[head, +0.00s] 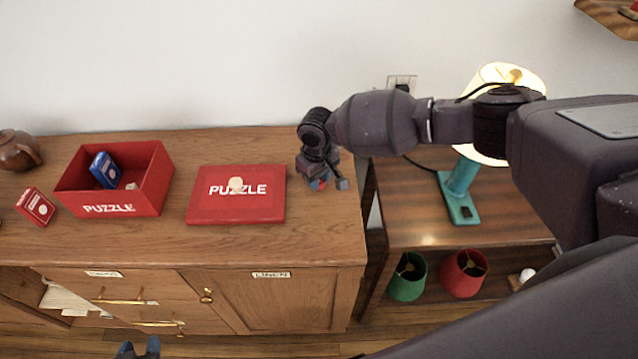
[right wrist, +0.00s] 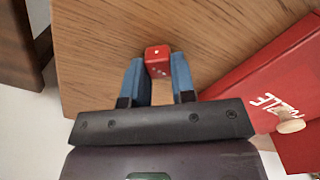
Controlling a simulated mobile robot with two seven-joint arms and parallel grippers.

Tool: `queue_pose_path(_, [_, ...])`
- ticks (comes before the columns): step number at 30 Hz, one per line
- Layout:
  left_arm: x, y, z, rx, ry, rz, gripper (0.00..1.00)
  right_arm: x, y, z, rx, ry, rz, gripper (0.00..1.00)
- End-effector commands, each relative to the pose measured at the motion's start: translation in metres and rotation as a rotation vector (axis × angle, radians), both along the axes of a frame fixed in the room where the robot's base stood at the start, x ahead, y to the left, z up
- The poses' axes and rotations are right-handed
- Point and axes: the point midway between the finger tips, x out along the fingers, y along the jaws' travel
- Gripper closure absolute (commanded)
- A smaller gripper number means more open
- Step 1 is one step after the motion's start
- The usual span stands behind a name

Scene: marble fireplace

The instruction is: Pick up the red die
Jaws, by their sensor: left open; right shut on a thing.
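The red die (right wrist: 157,54) shows in the right wrist view, with white pips on its faces. It sits between the blue fingertips of my right gripper (right wrist: 158,75), which is shut on it. In the head view my right gripper (head: 318,183) is low over the right end of the wooden cabinet top, right of the red puzzle lid; the die is mostly hidden there. Whether the die touches the wood I cannot tell. My left gripper (head: 138,348) shows only its blue fingertips at the bottom edge of the head view, open and away from the cabinet top.
The red puzzle lid (head: 236,207) with a pale knob lies left of my right gripper. A red puzzle box (head: 150,181) holds a blue card pack (head: 105,170). A red card pack (head: 36,206) and brown teapot (head: 18,150) stand left. A teal lamp (head: 462,180) stands right.

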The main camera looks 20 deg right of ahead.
Motion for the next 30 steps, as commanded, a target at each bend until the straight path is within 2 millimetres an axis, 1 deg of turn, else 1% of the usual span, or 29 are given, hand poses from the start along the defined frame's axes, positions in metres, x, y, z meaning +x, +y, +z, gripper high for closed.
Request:
queue_pose_path(8, [0.001,0.0,0.001,0.0,-0.002,0.0,0.57,0.0,0.0,0.002,0.0,0.0,0.0,0.98])
queue_pose_path(11, [0.001,0.0,0.002,0.0,-0.002,0.0,0.57,0.001,0.0,0.009,0.001,-0.002,-0.001,0.98])
queue_pose_path(14, [0.001,0.0,0.004,0.0,-0.003,0.0,0.57,0.001,0.0,0.023,0.001,-0.002,0.001,0.98])
queue_pose_path(17, [0.001,0.0,0.007,0.0,-0.004,0.0,0.57,0.001,0.0,0.043,0.002,-0.004,0.001,0.98])
queue_pose_path(24, [-0.002,0.001,0.012,0.0,0.0,0.002,0.57,0.001,0.0,0.106,0.002,-0.005,0.002,0.98])
queue_pose_path(30, [-0.003,0.001,0.015,0.0,0.0,0.002,0.57,0.0,0.0,0.152,0.0,-0.003,0.002,0.98])
